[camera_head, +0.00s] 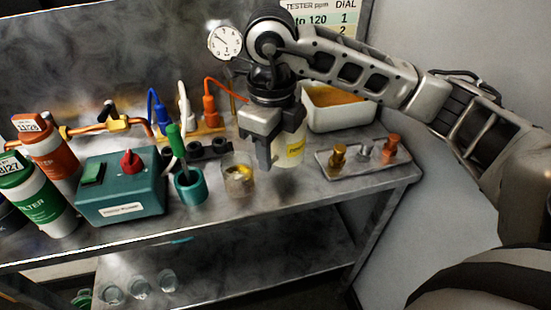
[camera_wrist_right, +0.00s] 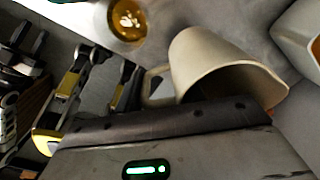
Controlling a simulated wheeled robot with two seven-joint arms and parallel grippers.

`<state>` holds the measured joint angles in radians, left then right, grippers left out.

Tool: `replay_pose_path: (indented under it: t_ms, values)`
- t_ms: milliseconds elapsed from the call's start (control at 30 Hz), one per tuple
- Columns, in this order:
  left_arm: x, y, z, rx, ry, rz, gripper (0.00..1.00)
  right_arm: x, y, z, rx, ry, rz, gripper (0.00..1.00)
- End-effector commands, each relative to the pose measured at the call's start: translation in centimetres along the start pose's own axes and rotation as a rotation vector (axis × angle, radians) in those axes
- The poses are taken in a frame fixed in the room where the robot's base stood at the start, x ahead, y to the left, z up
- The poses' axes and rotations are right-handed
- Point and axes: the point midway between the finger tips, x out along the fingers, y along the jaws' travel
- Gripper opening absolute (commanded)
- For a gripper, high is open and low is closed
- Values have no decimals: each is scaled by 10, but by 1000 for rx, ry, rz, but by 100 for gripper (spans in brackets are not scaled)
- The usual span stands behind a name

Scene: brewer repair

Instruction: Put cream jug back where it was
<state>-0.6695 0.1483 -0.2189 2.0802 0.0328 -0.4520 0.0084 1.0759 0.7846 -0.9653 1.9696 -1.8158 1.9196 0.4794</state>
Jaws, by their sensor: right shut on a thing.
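The gripper is shut on the jug. In the right wrist view the jug (camera_wrist_right: 208,62) shows its pale wall, open rim and handle, close against the gripper body. The grip point is hidden there, and I cannot tell whether the jug's base touches the bench. My left gripper is not in view.
A glass cup with amber contents (camera_head: 238,175) stands just left of the jug. A white bin (camera_head: 340,117) is behind right, and a tray with metal fittings (camera_head: 362,160) is at right. A teal tester box (camera_head: 120,188) and filter canisters (camera_head: 40,195) stand left. Bare bench lies in front.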

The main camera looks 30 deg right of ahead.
Motion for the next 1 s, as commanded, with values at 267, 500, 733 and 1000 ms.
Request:
replay_pose_path:
  t_ms: [267, 500, 733, 1000]
  values:
    - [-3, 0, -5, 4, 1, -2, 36, 23, -12, 0, 0, 3, 2, 1]
    - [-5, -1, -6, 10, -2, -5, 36, 44, -12, 1, 0, -2, -1, 1]
    - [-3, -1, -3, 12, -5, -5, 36, 45, -12, 1, 0, -3, -1, 1]
    - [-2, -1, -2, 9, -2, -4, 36, 48, -11, 1, 0, -1, 0, 60]
